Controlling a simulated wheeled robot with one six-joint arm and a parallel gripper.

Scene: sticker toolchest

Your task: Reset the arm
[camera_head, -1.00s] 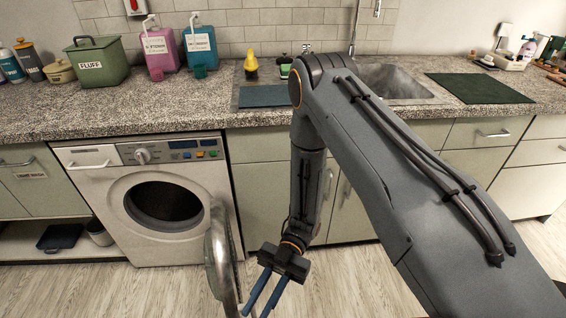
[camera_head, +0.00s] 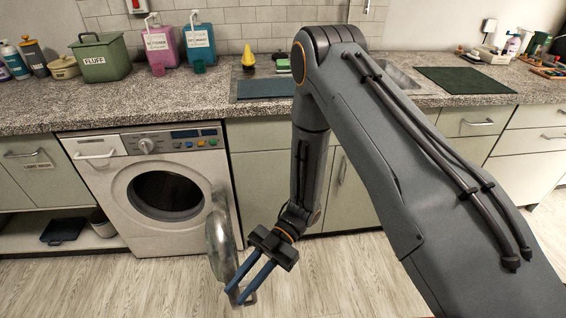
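My arm reaches in from the right, bends at a raised elbow in front of the counter, and hangs down from there. My gripper (camera_head: 235,297) is at its lower end, pointing down and left over the floor. Its two blue fingers are apart with a gap between them, and I see nothing held. The fingertips overlap the lower part of the washing machine's open door (camera_head: 219,240) in the picture. I cannot tell whether they touch it.
The washing machine (camera_head: 130,222) stands under the stone counter (camera_head: 60,112), its door swung out. A green FLUFF canister (camera_head: 104,62), pink dispenser (camera_head: 160,48) and blue dispenser (camera_head: 199,46) stand on the counter. The wooden floor (camera_head: 340,280) below my arm looks clear.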

